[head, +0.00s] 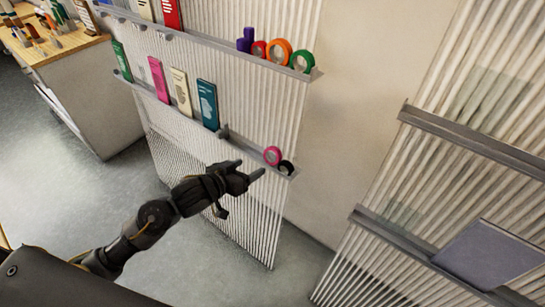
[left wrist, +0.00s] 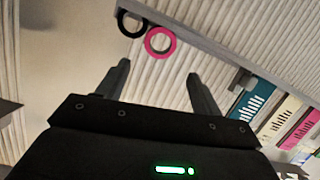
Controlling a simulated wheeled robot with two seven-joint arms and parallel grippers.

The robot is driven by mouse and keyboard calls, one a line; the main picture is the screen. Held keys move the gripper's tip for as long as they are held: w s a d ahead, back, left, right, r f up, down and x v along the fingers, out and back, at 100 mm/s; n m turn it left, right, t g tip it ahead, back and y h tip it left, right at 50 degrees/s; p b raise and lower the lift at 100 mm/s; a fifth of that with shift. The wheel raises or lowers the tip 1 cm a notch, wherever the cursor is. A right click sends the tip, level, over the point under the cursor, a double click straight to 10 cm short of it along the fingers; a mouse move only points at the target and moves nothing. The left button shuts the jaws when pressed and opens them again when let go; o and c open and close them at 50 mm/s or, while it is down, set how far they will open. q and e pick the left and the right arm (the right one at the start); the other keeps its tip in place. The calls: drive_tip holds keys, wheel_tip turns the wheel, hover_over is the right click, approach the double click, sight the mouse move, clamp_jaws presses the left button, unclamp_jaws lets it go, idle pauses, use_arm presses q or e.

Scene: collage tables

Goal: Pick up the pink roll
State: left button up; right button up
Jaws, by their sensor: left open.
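The pink roll (head: 272,155) stands on the lower ledge of the corrugated panel in the head view, near the ledge's right end, close beside a black roll (head: 287,167). In the left wrist view the pink roll (left wrist: 160,41) shows beyond the fingertips, with the black roll (left wrist: 131,23) to its left. My left gripper (head: 248,168) is just left of the pink roll in the head view. Its fingers (left wrist: 158,75) are apart with nothing between them in the wrist view. My right gripper is not in view.
The lower ledge (head: 240,146) also carries upright pink, cream and teal packets (head: 208,104) to the left. The upper ledge (head: 225,42) holds several coloured rolls (head: 279,51). Another ribbed panel with ledges (head: 470,140) stands at the right, with bare wall between.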

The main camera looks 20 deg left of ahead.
use_arm(q)
approach(271, 156)
drive_tip(key=x, duration=0.3)
drive_tip(key=p+x, duration=0.1)
drive_tip(key=x, duration=0.3)
drive_tip(key=shift+w+r, duration=0.15)
drive_tip(key=shift+w, duration=0.15)
drive_tip(key=shift+w+d+f, duration=0.15)
drive_tip(key=shift+w+f, duration=0.1)
drive_tip(key=shift+f, duration=0.1)
drive_tip(key=c, duration=0.7)
